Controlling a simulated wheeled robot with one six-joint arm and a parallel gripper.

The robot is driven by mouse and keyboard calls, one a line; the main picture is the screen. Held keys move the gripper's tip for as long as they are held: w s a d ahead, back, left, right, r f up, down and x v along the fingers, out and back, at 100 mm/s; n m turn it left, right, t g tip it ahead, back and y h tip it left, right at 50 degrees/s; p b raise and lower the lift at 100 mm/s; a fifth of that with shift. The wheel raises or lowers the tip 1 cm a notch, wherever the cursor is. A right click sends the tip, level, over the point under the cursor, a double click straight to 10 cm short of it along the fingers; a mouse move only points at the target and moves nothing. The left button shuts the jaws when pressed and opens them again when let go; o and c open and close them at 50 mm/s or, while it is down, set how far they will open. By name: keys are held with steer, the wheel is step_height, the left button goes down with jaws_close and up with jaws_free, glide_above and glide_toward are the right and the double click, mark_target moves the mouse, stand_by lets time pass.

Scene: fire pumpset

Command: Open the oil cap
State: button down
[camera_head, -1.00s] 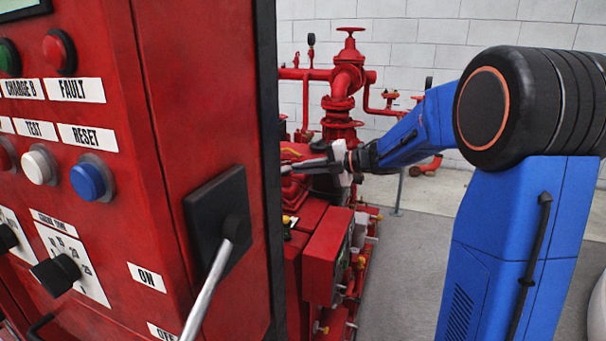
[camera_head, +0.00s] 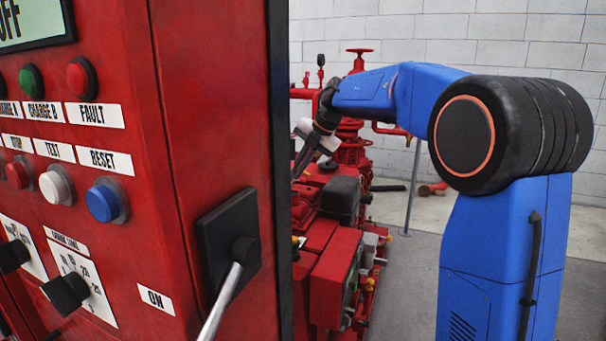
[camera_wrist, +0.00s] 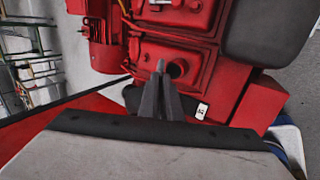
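In the wrist view a dark round shape (camera_wrist: 178,69) sits on the red engine's top (camera_wrist: 205,52), at the place of an oil cap. I cannot tell whether it is the cap or an open filler hole. My gripper (camera_wrist: 161,70) points at the engine, its two grey fingers close together, with the tips just left of the dark shape in the picture. I see nothing clearly held between them. In the head view my gripper (camera_head: 298,172) points down over the engine, partly hidden by the red control cabinet, and the cap cannot be made out.
The red control cabinet (camera_head: 215,120) with buttons and a lever (camera_head: 228,285) fills the left of the head view. A dark grey box (camera_head: 340,197) stands on the engine, right of my gripper. Red pipework with a valve wheel (camera_head: 359,51) rises behind. Grey floor (camera_head: 410,270) is open to the right.

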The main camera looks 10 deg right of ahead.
steer(key=shift+w+a+r+g+h, duration=0.25)
steer(key=shift+w+a+g+h, duration=0.15)
steer(key=shift+a+g+h, duration=0.25)
steer(key=c, duration=2)
jaws_free()
steer(key=shift+r, duration=0.1)
steer(key=v, duration=1.7)
steer(key=shift+a+r, duration=0.1)
